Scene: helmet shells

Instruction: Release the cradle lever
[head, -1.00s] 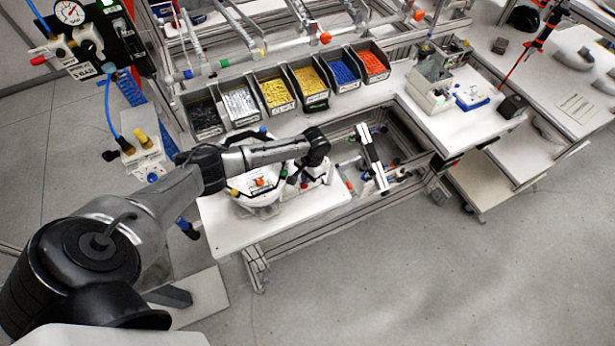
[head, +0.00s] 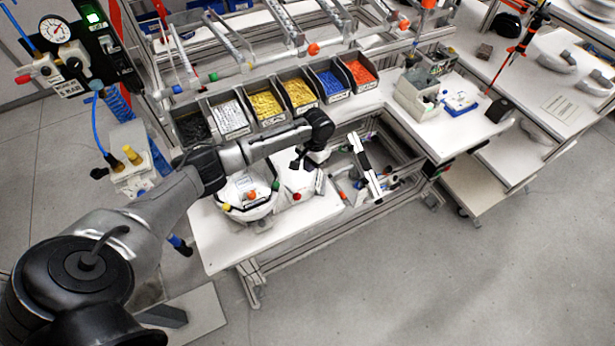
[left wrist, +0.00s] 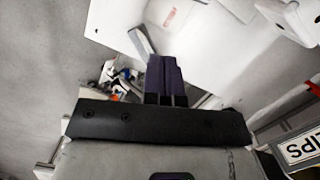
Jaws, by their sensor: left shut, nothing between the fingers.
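A white helmet shell (head: 233,204) with coloured knobs and dark bands sits at the middle of the white bench. A smaller white block (head: 294,181), with a red knob (head: 297,197) low on its front, stands just right of it. I cannot make out for certain which part is the cradle lever. My left gripper (head: 298,164) points down over the white block; whether it touches is unclear. In the left wrist view its dark fingers (left wrist: 165,80) are together and empty, above a white surface. My right gripper is not in view.
A row of bins with coloured parts (head: 263,107) runs behind the bench. A pale upright bar (head: 365,165) stands in the frame opening to the right. A gauge panel (head: 55,30) is at the far left. The bench's front left (head: 215,245) is bare.

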